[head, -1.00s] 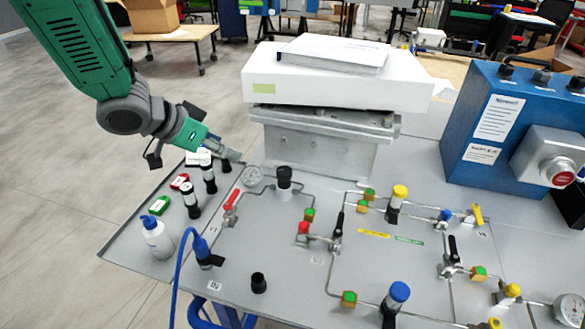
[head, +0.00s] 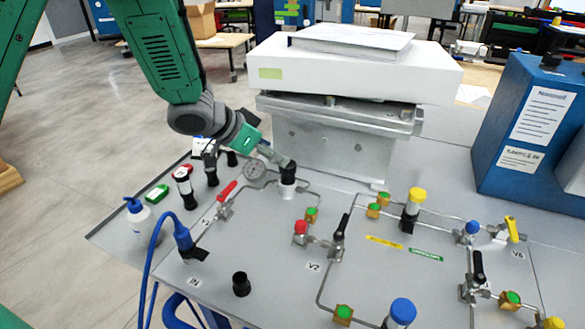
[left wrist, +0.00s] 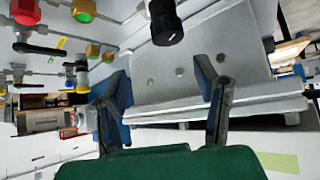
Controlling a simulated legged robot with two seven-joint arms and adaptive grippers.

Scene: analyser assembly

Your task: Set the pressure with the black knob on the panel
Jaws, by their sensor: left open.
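My right gripper is in neither view.
A grey metal block under a white box (head: 345,75) stands just behind the knob. A red-handled valve (head: 226,192) is to its left and a black-handled valve (head: 340,230) to its right. A blue cabinet (head: 530,140) stands at the right.

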